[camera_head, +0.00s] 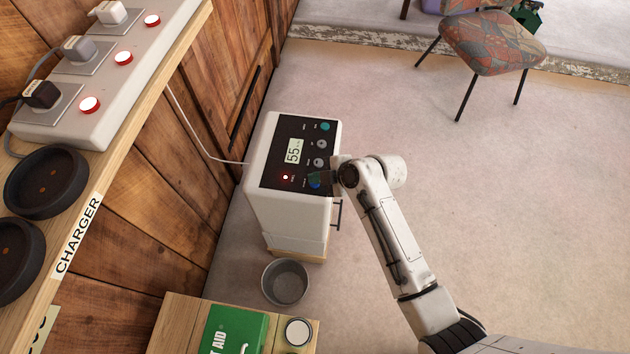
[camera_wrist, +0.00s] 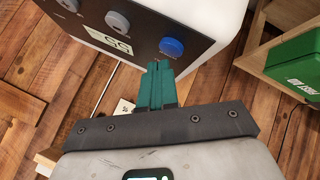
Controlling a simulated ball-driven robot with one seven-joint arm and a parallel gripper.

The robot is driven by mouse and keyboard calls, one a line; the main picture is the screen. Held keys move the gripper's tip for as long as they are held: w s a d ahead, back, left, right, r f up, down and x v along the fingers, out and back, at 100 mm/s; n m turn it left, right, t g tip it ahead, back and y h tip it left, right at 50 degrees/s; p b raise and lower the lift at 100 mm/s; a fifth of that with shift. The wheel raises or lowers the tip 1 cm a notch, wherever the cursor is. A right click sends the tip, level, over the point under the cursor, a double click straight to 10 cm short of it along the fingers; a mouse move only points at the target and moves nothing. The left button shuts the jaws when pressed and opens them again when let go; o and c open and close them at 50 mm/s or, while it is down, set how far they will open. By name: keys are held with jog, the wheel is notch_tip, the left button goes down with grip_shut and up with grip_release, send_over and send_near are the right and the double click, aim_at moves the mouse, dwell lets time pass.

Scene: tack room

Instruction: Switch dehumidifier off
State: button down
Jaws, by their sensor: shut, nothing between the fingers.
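The dehumidifier (camera_head: 285,215) is a white box standing against the wooden wall. Its dark top panel (camera_head: 270,150) has a display (camera_head: 294,151) reading 55, a lit red light (camera_head: 286,177), grey knobs and a teal button at the far end. A blue button (camera_head: 314,182) sits at the panel's near right corner. It also shows in the wrist view (camera_wrist: 172,47). My gripper (camera_wrist: 160,68) has teal fingers, shut and empty, with the tips just short of or at the blue button; contact cannot be told. In the head view my gripper (camera_head: 318,178) partly covers that corner.
A shelf at left holds a power strip (camera_head: 110,75) with plugs and red lit switches, and dark round dishes (camera_head: 45,182). A grey bucket (camera_head: 284,283) and a table with a green first aid box (camera_head: 236,330) stand nearby. Floor right is clear up to a chair (camera_head: 490,42).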

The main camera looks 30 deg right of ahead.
jog(key=shift+f, duration=0.1)
dwell(0.3)
jog(key=shift+f+b, duration=0.3)
jog(key=shift+b, duration=0.15)
dwell(0.5)
jog(key=shift+r, duration=0.45)
jog(key=shift+p, duration=0.3)
notch_tip(320, 180, up, 6)
jog(key=p, duration=0.4)
